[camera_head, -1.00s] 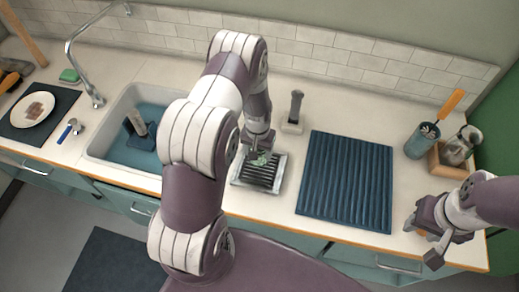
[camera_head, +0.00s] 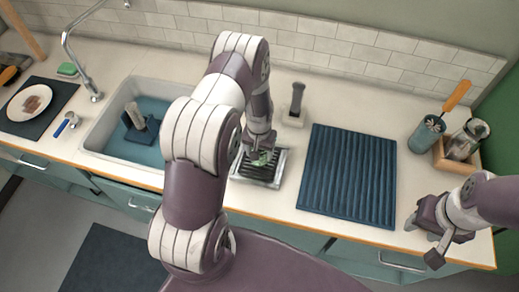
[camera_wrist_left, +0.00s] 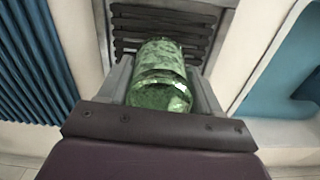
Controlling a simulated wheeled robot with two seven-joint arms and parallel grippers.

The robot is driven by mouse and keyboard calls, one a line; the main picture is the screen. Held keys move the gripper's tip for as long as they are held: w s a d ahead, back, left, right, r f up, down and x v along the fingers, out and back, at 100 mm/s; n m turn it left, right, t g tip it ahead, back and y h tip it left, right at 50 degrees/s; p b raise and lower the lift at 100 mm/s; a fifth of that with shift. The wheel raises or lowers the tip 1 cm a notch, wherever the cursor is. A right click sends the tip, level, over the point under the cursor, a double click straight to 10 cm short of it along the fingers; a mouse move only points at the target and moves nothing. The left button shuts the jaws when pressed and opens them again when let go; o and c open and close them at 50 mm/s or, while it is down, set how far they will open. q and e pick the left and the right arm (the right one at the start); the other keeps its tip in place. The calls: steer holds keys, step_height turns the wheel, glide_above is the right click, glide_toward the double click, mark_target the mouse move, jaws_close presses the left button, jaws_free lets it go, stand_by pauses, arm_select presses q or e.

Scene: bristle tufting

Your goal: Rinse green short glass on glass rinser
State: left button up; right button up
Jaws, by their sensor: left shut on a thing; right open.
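The green short glass (camera_wrist_left: 160,75) is between the fingers of my left gripper (camera_wrist_left: 162,92) in the left wrist view. My left gripper is shut on it. In the head view the glass (camera_head: 260,157) shows as a small green patch below my left gripper (camera_head: 261,148), over the glass rinser (camera_head: 274,178). The rinser is a metal tray with dark slats; its slats also show in the left wrist view (camera_wrist_left: 165,22). I cannot tell whether the glass touches the slats. My right gripper (camera_head: 425,238) is open and empty above the counter's front right edge.
A blue ribbed mat (camera_head: 347,175) lies empty to the right of the rinser. The sink (camera_head: 97,140) with water and a dark object in it is to the left. A dark-handled tool (camera_head: 296,104) stands behind the rinser. A utensil cup (camera_head: 426,136) stands at the right.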

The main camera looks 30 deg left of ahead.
arm_select(q)
steer(key=shift+f+b, duration=0.5)
steer(key=shift+f, duration=0.15)
steer(key=shift+s+r, duration=0.1)
stand_by(1.4)
step_height(320, 180, up, 7)
steer(key=p, duration=0.5)
steer(key=shift+p, duration=0.35)
